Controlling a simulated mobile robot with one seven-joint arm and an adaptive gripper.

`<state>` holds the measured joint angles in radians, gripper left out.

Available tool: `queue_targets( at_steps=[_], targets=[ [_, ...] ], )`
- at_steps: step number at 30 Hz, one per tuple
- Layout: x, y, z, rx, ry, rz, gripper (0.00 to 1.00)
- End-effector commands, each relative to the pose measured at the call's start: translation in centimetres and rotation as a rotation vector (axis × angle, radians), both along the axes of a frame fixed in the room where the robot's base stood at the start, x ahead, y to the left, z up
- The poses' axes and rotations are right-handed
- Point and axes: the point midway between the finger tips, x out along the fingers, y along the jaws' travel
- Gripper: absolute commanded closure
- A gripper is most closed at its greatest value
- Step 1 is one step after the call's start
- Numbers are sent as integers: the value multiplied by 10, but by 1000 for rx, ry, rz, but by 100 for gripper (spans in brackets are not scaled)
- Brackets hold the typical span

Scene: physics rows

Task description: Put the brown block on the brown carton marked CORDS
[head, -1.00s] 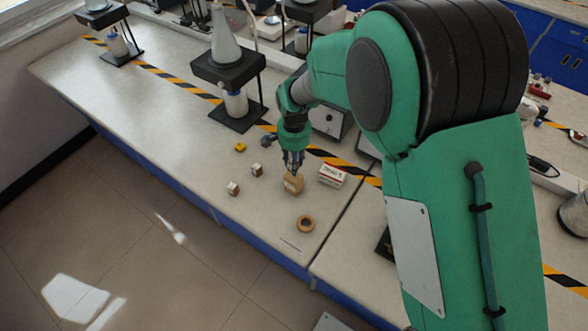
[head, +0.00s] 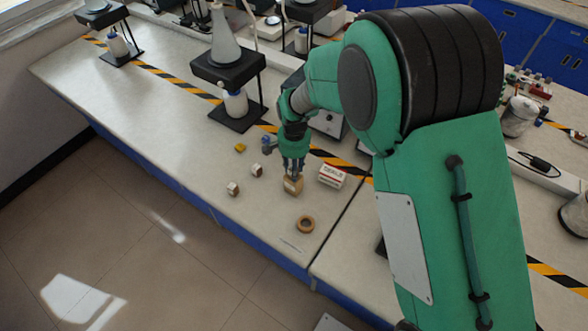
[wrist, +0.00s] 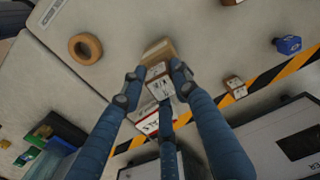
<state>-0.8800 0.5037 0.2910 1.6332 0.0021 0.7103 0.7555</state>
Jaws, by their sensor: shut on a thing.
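The brown carton (head: 293,187) stands on the bench below my gripper (head: 292,171). In the wrist view its brown top (wrist: 158,50) shows just beyond the fingertips; its marking is not readable. My gripper (wrist: 157,82) is shut on a small brown block with a whitish face (wrist: 159,85). The block is over the carton, at or very near its top; I cannot tell whether they touch. In the head view the fingers mostly hide the block.
A white carton with red print (head: 332,176) stands close to the right. Two small brown-and-white blocks (head: 257,170) (head: 233,188) and a yellow block (head: 240,147) lie left. A brown ring (head: 306,224) lies in front. The bench's front left is clear.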

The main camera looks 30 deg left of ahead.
Motion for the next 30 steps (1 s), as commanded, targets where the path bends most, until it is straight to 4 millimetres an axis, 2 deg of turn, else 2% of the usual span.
queue_targets(
  at_steps=[2,3,5,14,20,26,30],
  targets=[
    [0,0,-2,0,0,0,100],
    [0,0,-2,0,0,0,64],
    [0,0,-2,0,0,0,53],
    [0,0,-2,0,0,0,53],
    [0,0,5,1,-1,0,53],
    [0,0,27,1,-1,0,53],
    [0,0,48,1,-1,0,53]
  ],
)
